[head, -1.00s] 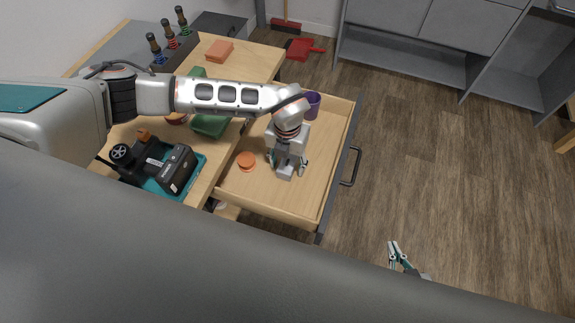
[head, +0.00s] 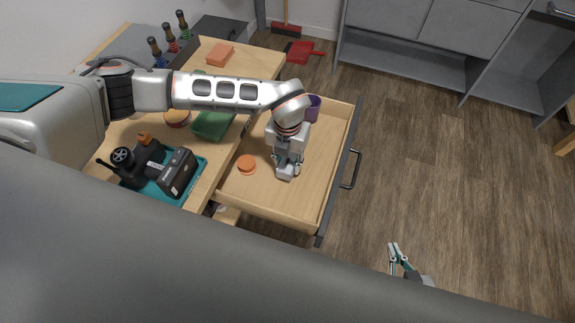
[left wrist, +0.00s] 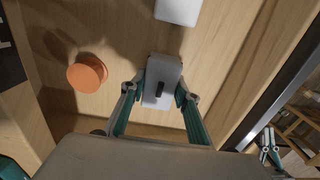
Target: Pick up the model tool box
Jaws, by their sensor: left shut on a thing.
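My left gripper (head: 286,170) reaches down into the open drawer (head: 323,165). In the left wrist view its two teal-linked fingers (left wrist: 160,97) are shut on the sides of a small grey box with a black handle, the model tool box (left wrist: 163,70). The tool box also shows below the gripper in the head view (head: 285,176), where the hand partly covers it. I cannot tell if it is clear of the drawer floor. My right gripper (head: 398,254) is over the floor, right of the drawer. Its fingertips are too small to read.
An orange round piece (head: 246,163) lies in the drawer, left of the tool box. A pale grey block (left wrist: 178,10) is farther along, and a purple cup (head: 313,108) stands at the far end. The black crawler parts (head: 150,160) and a green bin (head: 212,125) are on the table.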

